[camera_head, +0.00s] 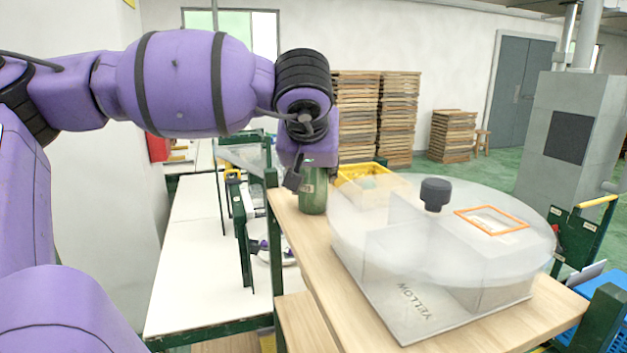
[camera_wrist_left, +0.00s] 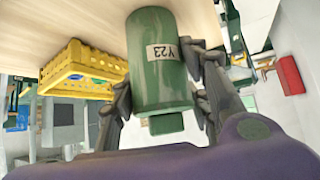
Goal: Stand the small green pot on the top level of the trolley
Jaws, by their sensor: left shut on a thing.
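The small green pot (camera_head: 314,197) has a pale label, which reads Y23 in the left wrist view (camera_wrist_left: 162,75). It stands upright at the wooden top level of the trolley (camera_head: 300,232), near its left edge and far end. My left gripper (camera_head: 303,178) is shut on the pot, with fingers on both sides of it in the left wrist view (camera_wrist_left: 163,85). I cannot tell whether the pot's base touches the wood. Part of the pot is hidden behind the gripper. My right gripper is in neither view.
A yellow crate (camera_head: 362,176) is close to the pot's right. A green post (camera_head: 272,180) rises at the left edge. A white table (camera_head: 190,270) lies left.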

